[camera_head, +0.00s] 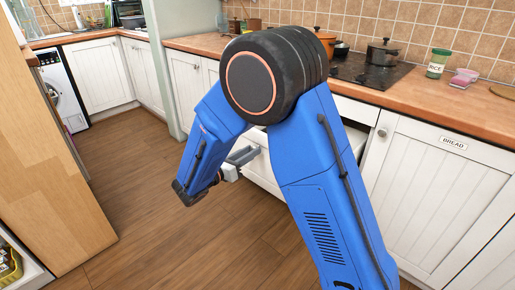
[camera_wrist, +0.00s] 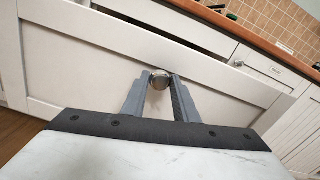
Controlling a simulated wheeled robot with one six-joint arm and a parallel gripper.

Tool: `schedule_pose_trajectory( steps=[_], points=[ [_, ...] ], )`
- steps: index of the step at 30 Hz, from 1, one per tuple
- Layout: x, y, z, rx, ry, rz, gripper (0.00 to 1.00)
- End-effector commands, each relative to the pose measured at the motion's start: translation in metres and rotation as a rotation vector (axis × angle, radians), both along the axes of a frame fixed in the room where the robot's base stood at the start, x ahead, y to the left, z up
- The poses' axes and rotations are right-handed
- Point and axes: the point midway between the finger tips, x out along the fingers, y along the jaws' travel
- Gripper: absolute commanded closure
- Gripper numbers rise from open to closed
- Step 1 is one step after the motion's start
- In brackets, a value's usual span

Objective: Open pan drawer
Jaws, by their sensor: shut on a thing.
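The pan drawer has a white panelled front (camera_wrist: 80,55) with a round metal knob (camera_wrist: 160,79) in its upper middle. My gripper (camera_wrist: 160,84) is shut on the knob, one finger on each side. The drawer stands pulled out, with a dark gap behind its top edge in the wrist view. In the head view the drawer front (camera_head: 259,168) shows below the hob, and my gripper (camera_head: 237,162) is at it. My blue arm hides much of the drawer and the knob there.
A hob (camera_head: 362,72) with pots sits on the wooden worktop (camera_head: 445,105) above. A white cupboard labelled BREAD (camera_head: 435,185) stands to the right. A wooden panel (camera_head: 50,165) is at the left. The wooden floor (camera_head: 140,190) between is clear.

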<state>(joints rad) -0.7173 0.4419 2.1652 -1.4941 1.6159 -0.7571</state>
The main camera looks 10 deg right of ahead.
Motion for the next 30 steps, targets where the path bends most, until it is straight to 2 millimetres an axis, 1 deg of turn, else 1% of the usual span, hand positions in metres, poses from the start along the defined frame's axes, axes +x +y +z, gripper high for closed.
schedule_pose_trajectory(
  steps=[1,3,9,22,23,24,25,30],
  points=[
    [-0.004,0.007,0.000,0.000,-0.001,0.003,1.00],
    [-0.008,0.013,0.000,0.000,-0.001,0.003,1.00],
    [-0.016,0.023,0.000,0.000,-0.001,0.001,1.00],
    [-0.018,0.025,0.001,0.000,-0.001,0.000,1.00],
    [-0.018,0.025,0.001,0.000,-0.001,0.000,0.66],
    [-0.018,0.025,0.001,0.000,-0.001,0.000,0.57],
    [-0.018,0.025,0.000,0.000,-0.001,0.000,0.55],
    [-0.018,0.025,0.000,0.000,-0.001,0.000,0.55]
  ],
)
